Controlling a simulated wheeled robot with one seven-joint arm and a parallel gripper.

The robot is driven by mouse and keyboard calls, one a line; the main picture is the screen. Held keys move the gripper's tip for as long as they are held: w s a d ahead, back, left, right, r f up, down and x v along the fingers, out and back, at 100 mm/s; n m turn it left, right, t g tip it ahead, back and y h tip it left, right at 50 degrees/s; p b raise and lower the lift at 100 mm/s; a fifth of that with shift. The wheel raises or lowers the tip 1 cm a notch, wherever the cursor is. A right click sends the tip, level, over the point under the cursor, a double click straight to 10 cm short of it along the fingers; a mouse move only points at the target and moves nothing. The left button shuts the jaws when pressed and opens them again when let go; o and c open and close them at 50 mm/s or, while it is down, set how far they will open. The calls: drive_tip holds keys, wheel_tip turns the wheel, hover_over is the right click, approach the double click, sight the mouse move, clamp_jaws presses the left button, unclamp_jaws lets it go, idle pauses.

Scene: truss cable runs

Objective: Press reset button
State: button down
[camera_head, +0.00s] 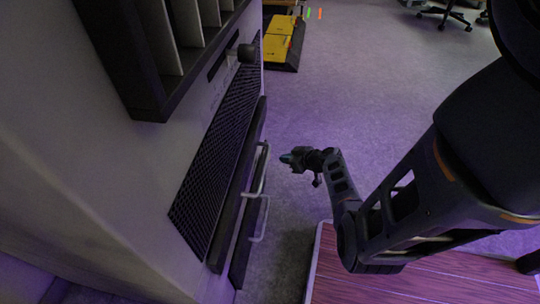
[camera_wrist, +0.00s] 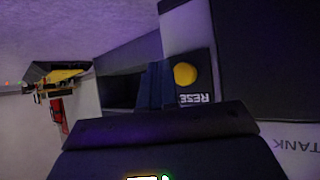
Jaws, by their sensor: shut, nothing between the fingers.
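The reset button (camera_wrist: 185,75) is a round yellow button on a dark plate in the wrist view. White letters reading "RESE" stand beside it, rotated in the picture. I cannot make the button out in the head view. My gripper (camera_head: 288,158) is shut and empty in the head view, with its teal tips pointing left toward the machine (camera_head: 150,190). A gap of floor shows between the tips and the machine's handles. In the wrist view bluish finger shapes (camera_wrist: 156,86) appear just left of the button; whether they touch the plate I cannot tell.
The machine front has a dark mesh grille (camera_head: 218,150), pale bar handles (camera_head: 259,172) and a black knob (camera_head: 246,54). A yellow-and-black object (camera_head: 280,40) stands on the floor at the back. Open grey floor (camera_head: 370,80) lies to the right.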

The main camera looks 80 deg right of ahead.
drive_tip(key=shift+w+a, duration=0.1)
drive_tip(key=shift+w, duration=0.8)
drive_tip(key=shift+w+f+b, duration=0.1)
drive_tip(key=shift+w+b, duration=0.1)
drive_tip(key=shift+b, duration=0.1)
idle(1.2)
drive_tip(key=shift+w, duration=0.2)
drive_tip(key=shift+w+b, duration=0.3)
drive_tip(key=shift+w, duration=0.3)
idle(0.8)
drive_tip(key=shift+s, duration=0.15)
drive_tip(key=shift+s+b, duration=0.3)
drive_tip(key=shift+s, duration=0.55)
drive_tip(key=shift+s+d+b, duration=0.15)
drive_tip(key=shift+s+b, duration=0.25)
drive_tip(key=shift+s, duration=0.85)
drive_tip(key=shift+s+d+b, duration=0.1)
drive_tip(key=shift+s+b, duration=0.25)
drive_tip(key=shift+s, duration=0.9)
